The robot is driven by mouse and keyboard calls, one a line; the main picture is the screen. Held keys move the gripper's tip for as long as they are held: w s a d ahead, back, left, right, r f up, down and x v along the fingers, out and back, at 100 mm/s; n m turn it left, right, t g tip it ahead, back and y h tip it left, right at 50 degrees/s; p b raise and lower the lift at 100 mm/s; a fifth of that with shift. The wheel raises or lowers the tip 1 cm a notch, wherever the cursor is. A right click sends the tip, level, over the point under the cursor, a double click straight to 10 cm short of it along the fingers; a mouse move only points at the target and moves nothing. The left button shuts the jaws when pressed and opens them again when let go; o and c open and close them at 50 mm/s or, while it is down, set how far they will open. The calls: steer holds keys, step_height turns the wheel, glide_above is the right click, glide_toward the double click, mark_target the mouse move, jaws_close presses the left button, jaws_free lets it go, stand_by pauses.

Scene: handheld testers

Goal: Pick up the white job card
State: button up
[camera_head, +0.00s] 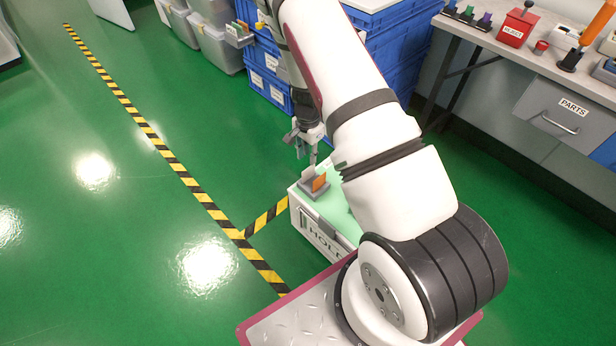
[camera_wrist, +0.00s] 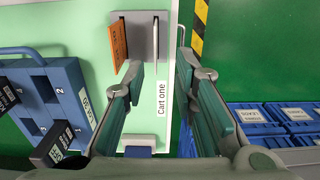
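The white job card (camera_wrist: 155,32) stands edge-on in a grey holder (camera_wrist: 146,20) at the top of the wrist view, right of an orange card (camera_wrist: 118,43). In the head view, the white card (camera_head: 308,174) and the orange card (camera_head: 320,182) stand in the holder on the cart top. My gripper (camera_wrist: 161,68) is open, with its two fingers apart and nothing gripped. The fingertips lie to either side of the white card's line in the wrist view; their height above it is hard to tell. In the head view my gripper (camera_head: 308,143) is just above the holder.
The light green cart top (camera_wrist: 85,25) carries a "Cart one" label and a blue rack (camera_wrist: 65,85) with black numbered items, left of my gripper. Blue bins (camera_wrist: 255,118) lie at the right. A bench (camera_head: 480,40) with a red box stands at the back right.

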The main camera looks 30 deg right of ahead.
mark_target(308, 172)
step_height(308, 172, down, 3)
steer(key=shift+f+b, duration=0.1)
steer(key=shift+b, duration=0.2)
steer(key=shift+s+a+f+b, duration=0.15)
steer(key=shift+f+b, duration=0.35)
steer(key=shift+f, duration=0.85)
steer(key=shift+s+f+b, duration=0.15)
steer(key=shift+f+b, duration=0.35)
steer(key=shift+f, duration=0.8)
jaws_close()
